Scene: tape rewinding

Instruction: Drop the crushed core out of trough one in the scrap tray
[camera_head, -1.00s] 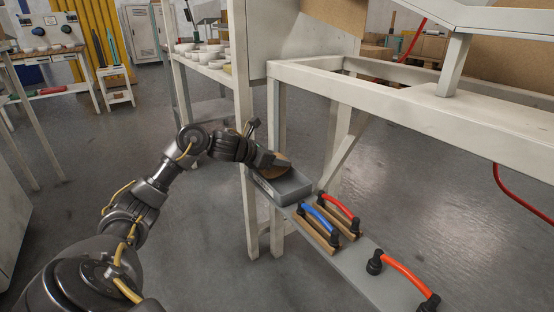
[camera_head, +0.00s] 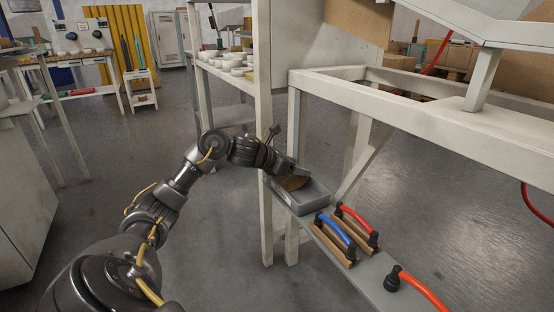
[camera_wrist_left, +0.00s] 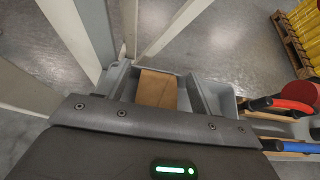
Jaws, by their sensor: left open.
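A grey open tray (camera_head: 314,200) sits at the far end of the narrow grey shelf. A brown cardboard core (camera_head: 293,183) shows at the tray, under my left gripper (camera_head: 285,171). The left gripper is over the tray's left side with its jaws open. In the left wrist view the core (camera_wrist_left: 157,90) shows as a flat brown piece directly ahead of the gripper, between grey parts; the tray (camera_wrist_left: 222,97) lies around and to the right. Whether the core rests on the tray floor is hard to tell. My right gripper is out of view.
Two tools with blue (camera_head: 337,230) and red (camera_head: 357,218) handles stand on the shelf beside the tray. Another red handle (camera_head: 424,292) is nearer. White frame posts (camera_head: 264,130) stand close to the left arm. A rack with white bowls (camera_head: 237,62) is behind.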

